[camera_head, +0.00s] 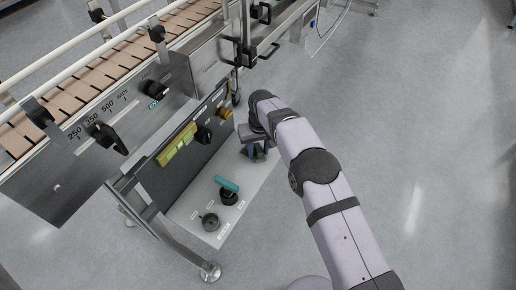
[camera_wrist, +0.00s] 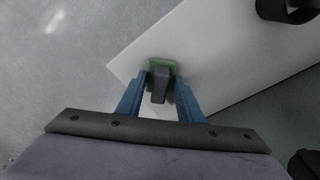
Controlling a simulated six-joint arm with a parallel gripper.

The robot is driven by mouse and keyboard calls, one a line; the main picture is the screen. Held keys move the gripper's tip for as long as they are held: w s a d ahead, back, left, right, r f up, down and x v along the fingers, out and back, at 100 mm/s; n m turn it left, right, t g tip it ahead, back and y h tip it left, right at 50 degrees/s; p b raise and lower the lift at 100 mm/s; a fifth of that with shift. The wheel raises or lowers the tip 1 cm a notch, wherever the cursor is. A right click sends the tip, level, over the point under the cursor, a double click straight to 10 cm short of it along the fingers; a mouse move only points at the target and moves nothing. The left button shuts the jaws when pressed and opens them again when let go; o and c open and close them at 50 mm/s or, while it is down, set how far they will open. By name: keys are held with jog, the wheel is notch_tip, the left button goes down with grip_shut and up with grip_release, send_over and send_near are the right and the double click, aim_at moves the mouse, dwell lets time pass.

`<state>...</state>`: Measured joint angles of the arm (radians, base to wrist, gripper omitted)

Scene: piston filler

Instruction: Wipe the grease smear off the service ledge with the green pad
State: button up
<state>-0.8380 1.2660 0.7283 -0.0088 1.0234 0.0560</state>
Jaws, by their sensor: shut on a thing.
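The service ledge (camera_head: 254,184) is a pale flat shelf below the conveyor, and its corner fills the middle of the wrist view (camera_wrist: 222,58). My gripper (camera_head: 259,154) is over the ledge's far right end. In the wrist view its blue fingers (camera_wrist: 160,88) are shut on the dark grey handle of the green pad (camera_wrist: 158,64). The pad is at the ledge's corner, mostly hidden under its handle. I cannot tell whether it touches the surface. I cannot make out the grease smear in either view.
Open floor (camera_head: 430,130) lies to the right.

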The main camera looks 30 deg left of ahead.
aim_at(267, 161)
jog(key=shift+d+r+p, duration=0.15)
jog(key=shift+d+p, duration=0.85)
jog(key=shift+d+f+p, duration=0.25)
jog(key=shift+d+p, duration=0.15)
jog(key=shift+d, duration=0.25)
jog(key=shift+d, duration=0.1)
jog(key=shift+d+r+p, duration=0.1)
jog(key=shift+d+p, duration=0.75)
jog(key=shift+s+d+f+p, duration=0.1)
jog(key=shift+d+f+p, duration=0.15)
jog(key=shift+d+p, duration=0.5)
jog(key=shift+d, duration=0.2)
notch_tip(267, 161, up, 6)
jog(key=p, duration=0.4)
jog(key=shift+a, duration=0.15)
jog(key=shift+r, duration=0.15)
